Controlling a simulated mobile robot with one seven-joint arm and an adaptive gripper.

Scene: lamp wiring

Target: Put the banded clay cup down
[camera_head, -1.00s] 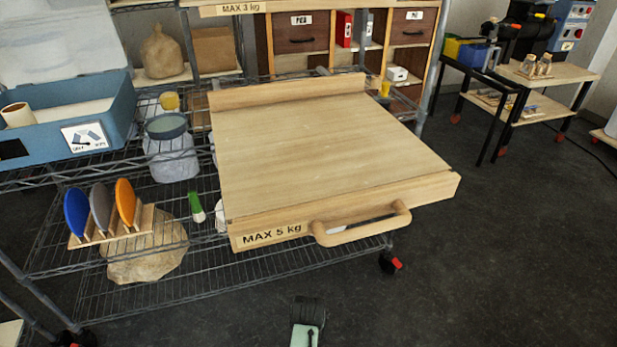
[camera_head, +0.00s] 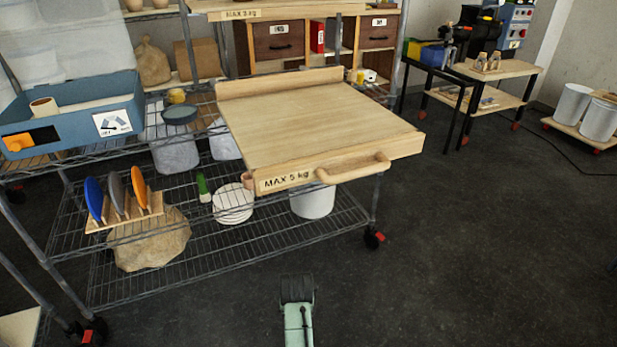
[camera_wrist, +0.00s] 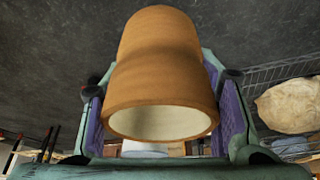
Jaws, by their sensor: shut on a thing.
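The clay cup (camera_wrist: 158,62) is orange-brown, with a narrower upper part in the picture and a pale inside at its rim. It fills the middle of the wrist view, its open rim toward the camera. My gripper (camera_wrist: 162,90) is shut on it, with purple-lined fingers on both sides.
A pull-out wooden board (camera_head: 315,120) marked MAX 5 kg is bare. The wire shelf (camera_head: 260,245) below holds a sack (camera_head: 150,240), white plates (camera_head: 232,203) and a white bucket (camera_head: 312,201). A blue bin (camera_head: 75,118) stands at left.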

